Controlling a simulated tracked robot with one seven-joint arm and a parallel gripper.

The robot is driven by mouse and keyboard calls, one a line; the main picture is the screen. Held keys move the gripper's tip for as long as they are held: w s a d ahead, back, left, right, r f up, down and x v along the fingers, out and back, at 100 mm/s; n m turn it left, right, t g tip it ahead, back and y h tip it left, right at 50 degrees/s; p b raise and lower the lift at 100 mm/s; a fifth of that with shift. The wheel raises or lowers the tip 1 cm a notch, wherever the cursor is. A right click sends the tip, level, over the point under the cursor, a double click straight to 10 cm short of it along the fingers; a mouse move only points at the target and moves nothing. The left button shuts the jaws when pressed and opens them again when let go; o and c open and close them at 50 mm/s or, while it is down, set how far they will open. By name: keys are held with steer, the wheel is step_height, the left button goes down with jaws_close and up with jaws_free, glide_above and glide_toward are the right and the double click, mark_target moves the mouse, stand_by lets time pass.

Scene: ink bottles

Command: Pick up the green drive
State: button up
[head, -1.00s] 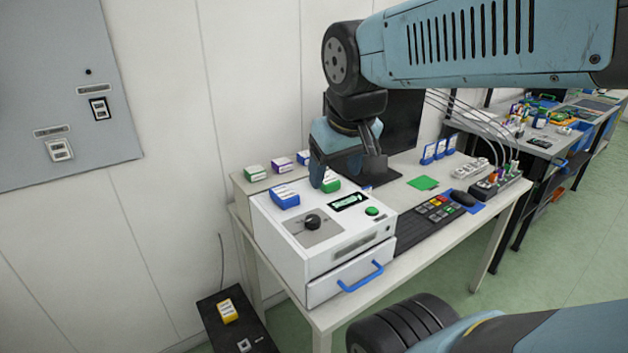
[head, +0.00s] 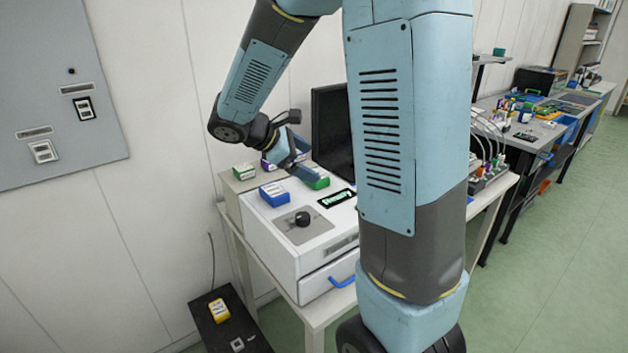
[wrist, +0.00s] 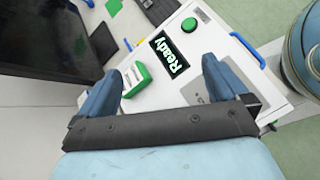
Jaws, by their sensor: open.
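A green drive with a white label (head: 318,181) lies on the white machine's top near its back edge. In the wrist view the green drive (wrist: 138,82) shows between my open fingers, closer to the left one. My gripper (head: 303,171) is above and beside it in the head view, partly covering it. It also shows in the wrist view (wrist: 160,68), with nothing held. A second green drive (head: 244,172) sits farther left on the beige box behind the machine.
A blue drive (head: 274,193) stands left of the green one on the machine (head: 280,235), and a purple one (head: 268,164) behind. A black monitor (head: 332,130) rises close to the right. The machine's dial (head: 302,219) and lit "Ready" display (wrist: 169,54) are in front.

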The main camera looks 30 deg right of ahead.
mark_target(306, 186)
steer(key=w+f+n+h, duration=0.1)
steer(key=w+f+n, duration=0.1)
steer(key=w, duration=0.1)
steer(key=w+a+f+n+t+h, duration=0.1)
steer(key=w+f+n, duration=0.1)
steer(key=w, duration=0.1)
steer(key=w+a+f+n+t+h, duration=0.1)
steer(key=w+f+n, duration=0.1)
steer(key=w+f, duration=0.1)
steer(key=shift+w+a+n, duration=0.25)
steer(key=shift+w+n, duration=0.05)
steer(key=shift+w, duration=0.15)
steer(key=x, duration=0.8)
steer(key=shift+w+d+f, duration=0.1)
steer(key=shift+d+f, duration=0.05)
steer(key=shift+d, duration=0.1)
steer(key=shift+x, duration=2.55)
steer(key=shift+f, duration=0.1)
steer(key=shift+c, duration=0.3)
steer(key=c, duration=0.7)
